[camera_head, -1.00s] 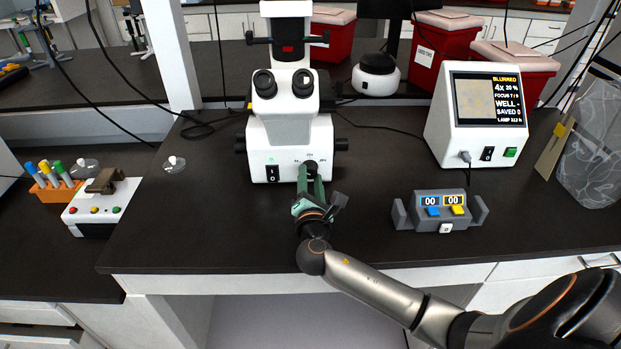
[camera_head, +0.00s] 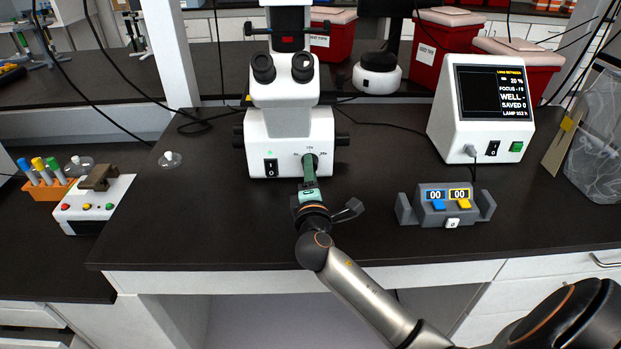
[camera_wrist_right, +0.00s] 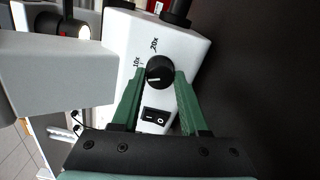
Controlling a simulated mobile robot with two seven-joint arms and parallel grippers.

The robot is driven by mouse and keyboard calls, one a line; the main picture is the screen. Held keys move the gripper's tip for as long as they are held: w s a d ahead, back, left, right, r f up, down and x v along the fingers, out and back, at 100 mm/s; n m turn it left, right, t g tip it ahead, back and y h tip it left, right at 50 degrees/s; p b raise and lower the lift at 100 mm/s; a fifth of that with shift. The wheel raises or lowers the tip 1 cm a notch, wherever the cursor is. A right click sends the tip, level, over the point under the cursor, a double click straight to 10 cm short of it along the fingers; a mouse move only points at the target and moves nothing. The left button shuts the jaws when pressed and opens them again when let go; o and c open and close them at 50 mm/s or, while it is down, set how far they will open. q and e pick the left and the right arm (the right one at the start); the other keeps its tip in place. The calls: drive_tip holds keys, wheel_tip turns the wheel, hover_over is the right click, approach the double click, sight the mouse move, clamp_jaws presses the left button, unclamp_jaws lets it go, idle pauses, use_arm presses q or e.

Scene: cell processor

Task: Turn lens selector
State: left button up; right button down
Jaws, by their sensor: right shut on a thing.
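The white microscope (camera_head: 290,128) stands on the dark bench. Its lens selector is a round black knob (camera_wrist_right: 160,72) low on the front, with a white line mark and printed labels 10x and 20x (camera_wrist_right: 154,44) beside it. My right gripper (camera_head: 310,175) reaches it from the front; the green fingers (camera_wrist_right: 161,84) are shut on the knob, one on each side. In the head view the fingers hide most of the knob. The monitor (camera_head: 495,98) at the right shows a dark image area and a top line that seems to read "LENS BETWEEN". My left gripper is not in view.
A rocker switch (camera_head: 270,167) sits left of the knob. A grey box with two 00 displays (camera_head: 447,204) stands on the bench to the right. A small clear dish (camera_head: 170,160) lies to the left. The front bench top is otherwise clear.

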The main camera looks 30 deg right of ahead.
drive_tip(key=shift+m+b, duration=1.05)
drive_tip(key=shift+m, duration=1.15)
drive_tip(key=shift+c, duration=2.1)
unclamp_jaws()
